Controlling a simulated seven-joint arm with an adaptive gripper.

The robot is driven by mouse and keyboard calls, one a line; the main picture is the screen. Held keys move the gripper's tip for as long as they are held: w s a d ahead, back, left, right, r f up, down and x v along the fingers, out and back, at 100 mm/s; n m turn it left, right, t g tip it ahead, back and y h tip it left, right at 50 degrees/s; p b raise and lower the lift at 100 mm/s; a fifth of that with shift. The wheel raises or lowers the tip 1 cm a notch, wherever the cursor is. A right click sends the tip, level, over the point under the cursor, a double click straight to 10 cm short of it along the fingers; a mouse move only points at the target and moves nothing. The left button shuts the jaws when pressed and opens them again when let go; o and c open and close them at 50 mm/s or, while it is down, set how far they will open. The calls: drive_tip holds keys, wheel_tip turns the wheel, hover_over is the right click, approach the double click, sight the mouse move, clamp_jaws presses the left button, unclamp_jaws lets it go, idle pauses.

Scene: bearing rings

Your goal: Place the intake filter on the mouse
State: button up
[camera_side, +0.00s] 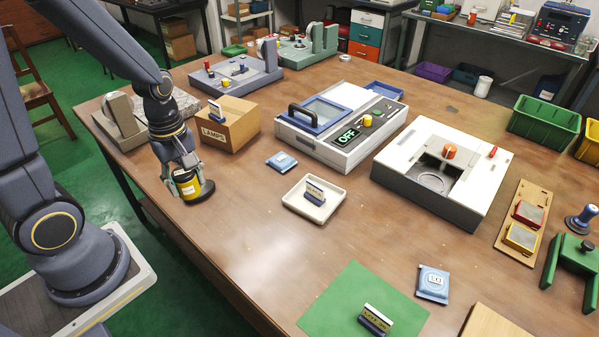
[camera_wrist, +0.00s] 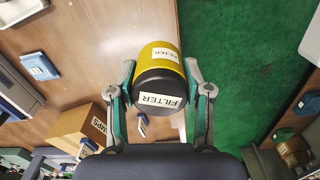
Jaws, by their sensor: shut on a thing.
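The intake filter (camera_wrist: 160,75) is a yellow cylinder with a black end and white FILTER labels. My gripper (camera_wrist: 160,92) is shut on its sides, with one finger on each side. In the side view the filter (camera_side: 187,185) is at the left edge of the brown table, under my gripper (camera_side: 184,178). A dark round shape shows at its lower right; I cannot tell whether it is part of the filter or a separate thing, or whether the filter touches the table. I cannot make out a mouse for certain in either view.
A cardboard LAMPS box (camera_side: 228,126) stands close behind my gripper. A white tray (camera_side: 295,207) holds a small labelled block. A blue packet (camera_side: 281,161), a machine with an OFF display (camera_side: 350,135) and a green mat (camera_side: 340,300) lie farther right. The front-left tabletop is clear.

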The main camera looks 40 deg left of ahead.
drive_tip(key=s+a+r+n, duration=0.1)
drive_tip(key=s+a+n, duration=0.35)
drive_tip(key=a, duration=0.25)
drive_tip(key=w+a+f, duration=0.2)
drive_tip(key=w+f, duration=0.1)
drive_tip(key=w+a+f, duration=0.1)
drive_tip(key=w+f, duration=0.2)
drive_tip(key=w, duration=0.1)
drive_tip(key=w+a+f, duration=0.2)
drive_tip(key=w+f, duration=0.1)
drive_tip(key=w, duration=0.1)
drive_tip(key=shift+w+a, duration=0.15)
drive_tip(key=shift+a, duration=0.2)
drive_tip(key=shift+w+a+f, duration=0.1)
drive_tip(key=shift+w+f, duration=0.1)
drive_tip(key=shift+f, duration=1.6)
drive_tip(key=shift+f, duration=0.15)
drive_tip(key=o, duration=1.2)
